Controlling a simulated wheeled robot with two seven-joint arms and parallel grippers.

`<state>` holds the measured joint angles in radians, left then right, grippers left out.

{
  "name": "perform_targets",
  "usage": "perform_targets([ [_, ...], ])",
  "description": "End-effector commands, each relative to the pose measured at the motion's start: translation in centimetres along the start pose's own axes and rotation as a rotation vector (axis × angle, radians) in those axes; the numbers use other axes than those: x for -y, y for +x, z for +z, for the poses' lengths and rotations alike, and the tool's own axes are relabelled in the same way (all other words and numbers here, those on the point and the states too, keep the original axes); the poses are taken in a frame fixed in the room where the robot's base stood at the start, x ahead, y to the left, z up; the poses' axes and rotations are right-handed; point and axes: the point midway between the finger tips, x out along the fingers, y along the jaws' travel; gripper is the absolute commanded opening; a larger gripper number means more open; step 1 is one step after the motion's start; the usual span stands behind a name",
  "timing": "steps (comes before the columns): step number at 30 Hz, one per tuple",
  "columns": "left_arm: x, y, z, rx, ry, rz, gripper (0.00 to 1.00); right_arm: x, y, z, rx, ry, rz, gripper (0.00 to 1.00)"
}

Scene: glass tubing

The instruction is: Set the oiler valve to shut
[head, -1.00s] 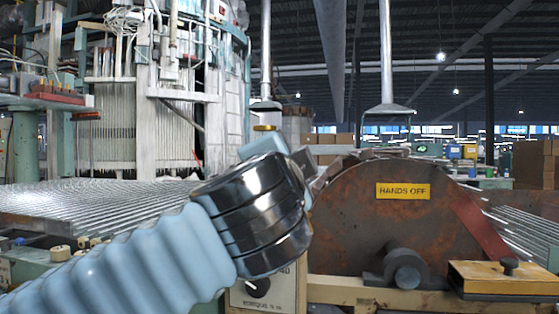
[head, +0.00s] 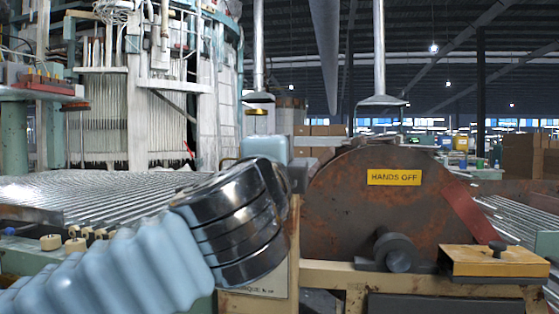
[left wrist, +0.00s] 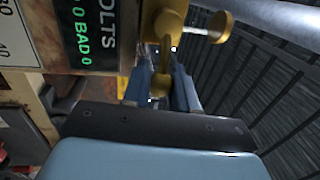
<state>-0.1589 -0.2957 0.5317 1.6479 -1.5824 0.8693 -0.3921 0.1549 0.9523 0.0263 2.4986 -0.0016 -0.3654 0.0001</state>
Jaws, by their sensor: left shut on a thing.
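The oiler valve shows in the left wrist view as a brass fitting (left wrist: 165,22) with a round knob on a side stem and a small brass lever (left wrist: 161,80) below. My left gripper (left wrist: 160,76) has its two blue fingers on either side of the lever and is shut on it. In the head view my left wrist covers most of the gripper; only its pale blue body (head: 265,147) shows beyond the wrist. A small brass cap (head: 256,111) shows just above it. The lever and fingertips are hidden there. My right gripper is in neither view.
A rusty drum guard with a "HANDS OFF" sign (head: 394,177) stands right of my left wrist. A yellow block (head: 495,262) with a dark knob is at its lower right. Rows of glass tubes (head: 100,195) lie at left. A panel with green lettering (left wrist: 88,38) is close beside the valve.

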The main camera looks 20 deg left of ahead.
Motion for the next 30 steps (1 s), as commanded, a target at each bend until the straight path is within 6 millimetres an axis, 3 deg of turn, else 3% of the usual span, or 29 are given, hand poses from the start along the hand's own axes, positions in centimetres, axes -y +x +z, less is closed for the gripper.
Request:
perform_targets([
  [7, -0.20, -0.01, -0.11, -0.002, 0.002, 0.003, 0.00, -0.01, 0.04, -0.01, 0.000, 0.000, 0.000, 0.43],
  [8, -0.20, -0.01, -0.11, -0.002, 0.002, 0.003, 0.29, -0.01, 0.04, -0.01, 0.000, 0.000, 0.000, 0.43],
  [12, -0.18, 0.00, -0.09, -0.001, 0.002, 0.003, 0.50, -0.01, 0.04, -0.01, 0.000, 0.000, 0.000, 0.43],
  [30, 0.33, 0.15, -0.03, 0.011, -0.064, 0.004, 0.51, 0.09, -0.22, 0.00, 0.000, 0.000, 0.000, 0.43],
])
